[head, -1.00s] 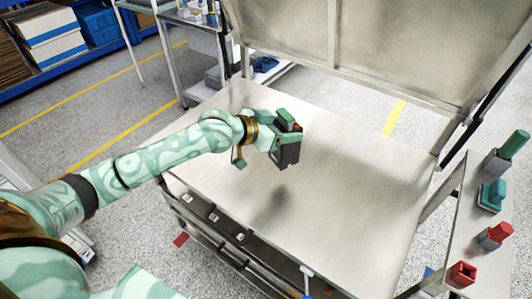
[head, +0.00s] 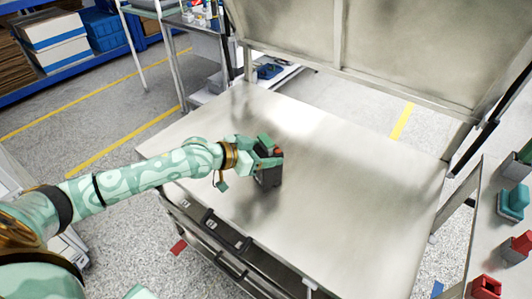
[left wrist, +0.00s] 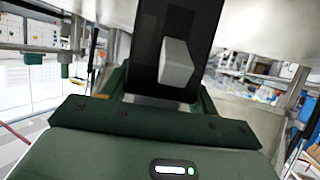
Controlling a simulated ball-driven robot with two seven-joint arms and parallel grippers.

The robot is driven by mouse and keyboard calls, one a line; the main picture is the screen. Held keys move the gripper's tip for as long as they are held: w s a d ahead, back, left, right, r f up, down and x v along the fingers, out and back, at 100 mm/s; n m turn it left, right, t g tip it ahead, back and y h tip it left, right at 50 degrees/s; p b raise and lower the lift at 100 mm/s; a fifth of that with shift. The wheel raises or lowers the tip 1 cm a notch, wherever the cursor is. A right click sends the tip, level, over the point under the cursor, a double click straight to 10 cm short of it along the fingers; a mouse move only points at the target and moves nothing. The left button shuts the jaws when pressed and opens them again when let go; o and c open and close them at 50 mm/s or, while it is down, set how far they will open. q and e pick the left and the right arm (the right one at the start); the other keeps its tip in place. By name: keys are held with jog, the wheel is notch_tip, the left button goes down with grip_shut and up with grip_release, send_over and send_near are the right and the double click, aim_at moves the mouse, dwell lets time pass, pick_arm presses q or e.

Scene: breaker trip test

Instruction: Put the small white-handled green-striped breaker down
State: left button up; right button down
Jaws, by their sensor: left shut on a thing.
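My left gripper (head: 268,157) is shut on a small dark breaker (head: 269,178) over the metal worktable (head: 345,190). The breaker is upright or nearly so, low at the table's left part. I cannot tell whether its bottom touches the surface. In the left wrist view the breaker's black body (left wrist: 146,40) stands between the fingers, with its white handle (left wrist: 176,64) facing the camera. A green stripe cannot be made out. My right gripper is not in view.
The table around the breaker is bare. A tall metal panel (head: 390,50) stands along the far edge. A side bench at right holds a teal part (head: 514,201) and a red part (head: 486,288).

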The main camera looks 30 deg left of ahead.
pick_arm(q)
jog(key=o, duration=1.5)
jog(key=shift+f, duration=0.1)
jog(key=shift+s+r, duration=0.1)
jog(key=shift+r, duration=0.1)
jog(key=p+v, duration=0.4)
jog(key=v, duration=0.7)
jog(key=shift+s+a, duration=0.15)
jog(key=shift+s, duration=0.25)
